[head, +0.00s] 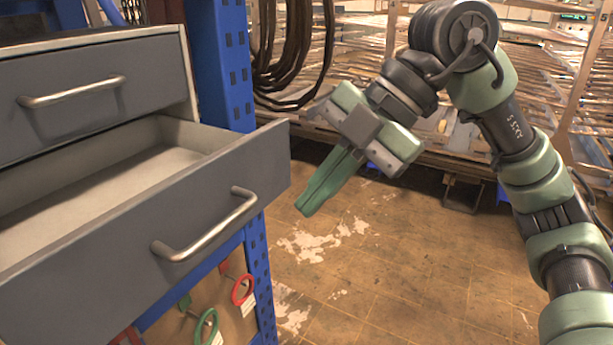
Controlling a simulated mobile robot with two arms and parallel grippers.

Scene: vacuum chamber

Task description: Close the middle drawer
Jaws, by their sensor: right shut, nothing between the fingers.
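The open drawer (215,185) is a grey-fronted drawer pulled well out of the cabinet at the left. It has a bar handle (208,228) and its inside looks empty. Above it, another grey drawer (75,95) with its own bar handle is shut. My right gripper (308,208) is shut and empty, just right of the open drawer's right front edge, over the floor. Its green fingers point down and left, and I see a small gap between them and the drawer front. My left gripper is not in view.
A blue perforated post (222,60) stands beside the cabinet. Dark coiled cables (285,50) hang behind it. Red and green looped tools (207,325) hang below the drawer. Metal racks (345,45) fill the back. The tiled floor (390,270) at centre right is clear.

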